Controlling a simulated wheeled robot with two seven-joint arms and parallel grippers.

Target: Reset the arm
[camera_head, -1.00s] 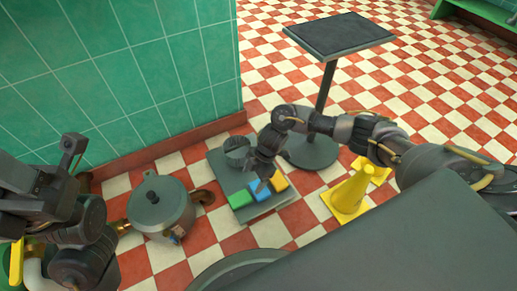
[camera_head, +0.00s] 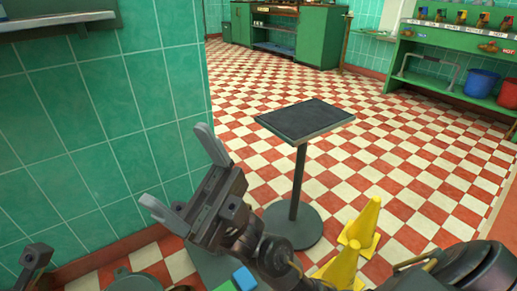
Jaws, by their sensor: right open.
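My right arm comes in from the lower right, and its gripper (camera_head: 182,172) is raised in front of the green tiled wall. Its two grey fingers are spread wide with nothing between them. Of my left arm only a small dark part (camera_head: 35,258) shows at the lower left edge. I cannot make out the state of its jaws. Below my right arm, a blue block (camera_head: 244,278) and part of a grey board (camera_head: 207,264) show at the bottom edge. The rest of the board is hidden or cut off.
A black-topped stand (camera_head: 305,119) on a round base is just beyond my right arm. Two yellow cones (camera_head: 362,225) stand near my forearm. Green cabinets and blue and red buckets (camera_head: 481,83) are far back; the checkered floor between is clear.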

